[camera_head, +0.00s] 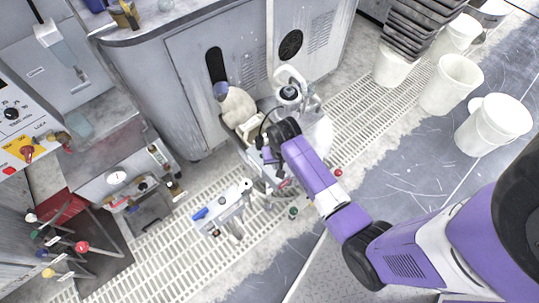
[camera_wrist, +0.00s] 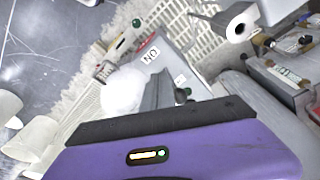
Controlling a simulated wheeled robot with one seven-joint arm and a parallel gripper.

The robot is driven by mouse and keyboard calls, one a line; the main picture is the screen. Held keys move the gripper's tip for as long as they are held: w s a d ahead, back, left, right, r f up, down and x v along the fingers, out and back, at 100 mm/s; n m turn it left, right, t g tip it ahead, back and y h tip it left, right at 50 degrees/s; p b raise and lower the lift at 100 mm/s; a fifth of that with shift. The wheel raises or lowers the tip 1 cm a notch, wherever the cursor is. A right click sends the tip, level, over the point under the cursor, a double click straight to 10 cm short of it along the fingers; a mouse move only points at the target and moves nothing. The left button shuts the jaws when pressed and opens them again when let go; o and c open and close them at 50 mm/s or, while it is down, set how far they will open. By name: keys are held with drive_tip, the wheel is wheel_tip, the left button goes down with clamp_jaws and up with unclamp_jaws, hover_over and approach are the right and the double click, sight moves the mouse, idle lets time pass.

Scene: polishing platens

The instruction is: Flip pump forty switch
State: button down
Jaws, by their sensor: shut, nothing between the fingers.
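My gripper (camera_head: 268,155) reaches down over the pump equipment in the middle of the head view, largely hidden by my wrist. In the wrist view my shut gripper (camera_wrist: 156,88) shows as narrow grey fingers above the purple housing, with nothing held. A grey switch box (camera_wrist: 178,50) lies just beyond the fingertips, bearing a white label that reads "NO" or an upside-down "ON" and a small label with a green mark. A dark knob-like part (camera_wrist: 181,95) shows beside the fingers; I cannot tell if it is the switch lever or if the fingers touch it. No pump forty marking is readable.
A white rounded vessel (camera_wrist: 122,90) stands close to the fingers. A pump unit with a blue handle (camera_head: 220,208) stands on the grating. White buckets (camera_head: 452,84) stand at upper right. A valve panel (camera_head: 70,248) is at lower left. The grey floor below the grating is mostly clear.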

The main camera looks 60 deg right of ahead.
drive_tip(key=shift+f, duration=0.5)
drive_tip(key=shift+r, duration=0.1)
idle(0.5)
wheel_tip(320, 180, up, 7)
drive_tip(key=p, duration=0.7)
idle(0.6)
